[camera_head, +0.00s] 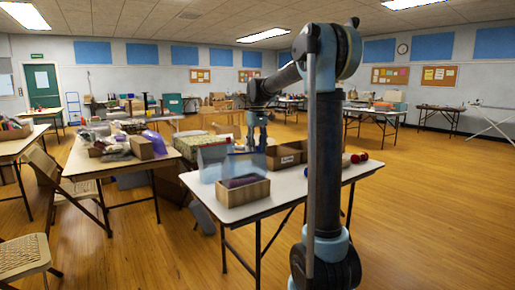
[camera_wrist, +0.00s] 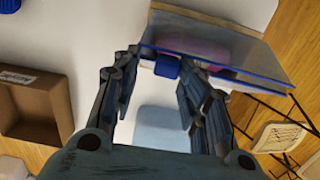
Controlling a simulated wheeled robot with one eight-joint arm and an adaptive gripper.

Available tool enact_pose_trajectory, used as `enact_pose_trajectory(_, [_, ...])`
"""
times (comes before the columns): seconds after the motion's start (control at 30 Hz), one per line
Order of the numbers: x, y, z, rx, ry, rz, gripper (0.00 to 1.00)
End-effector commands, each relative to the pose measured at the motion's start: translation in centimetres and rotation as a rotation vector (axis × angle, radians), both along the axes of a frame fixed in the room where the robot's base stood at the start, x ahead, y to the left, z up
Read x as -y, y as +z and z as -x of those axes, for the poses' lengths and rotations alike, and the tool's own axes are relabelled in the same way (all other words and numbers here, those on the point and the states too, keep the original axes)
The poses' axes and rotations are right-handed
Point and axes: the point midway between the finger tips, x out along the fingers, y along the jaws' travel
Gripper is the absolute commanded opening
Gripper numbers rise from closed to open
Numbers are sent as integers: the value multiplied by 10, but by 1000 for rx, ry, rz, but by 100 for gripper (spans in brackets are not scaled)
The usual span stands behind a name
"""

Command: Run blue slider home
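A clear zip bag with a blue zip line (camera_wrist: 235,72) stands in the wooden box (camera_wrist: 205,22) in the wrist view. The blue slider (camera_wrist: 166,66) sits near the left end of that line, as the wrist view shows it. My gripper (camera_wrist: 164,60) is open, its fingers on either side of the slider; I cannot tell whether either touches it. In the head view my gripper (camera_head: 257,146) hangs low over the table behind the bag (camera_head: 246,164) and the box (camera_head: 245,192). The slider is too small to make out there. Purple contents show through the bag.
Red balls (camera_head: 360,157) lie farther right. Another clear container (camera_head: 211,152) stands left. The table's front right is clear.

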Motion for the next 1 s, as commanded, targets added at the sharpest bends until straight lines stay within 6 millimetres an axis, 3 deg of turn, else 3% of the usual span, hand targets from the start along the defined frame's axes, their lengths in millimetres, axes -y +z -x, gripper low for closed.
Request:
enact_pose_trajectory(0.27, [-1,4,0,0,1,-1,40])
enact_pose_trajectory(0.7, [0,60,-1,-1,0,-1,40])
enact_pose_trajectory(1.0, [0,78,-1,-1,0,0,40])
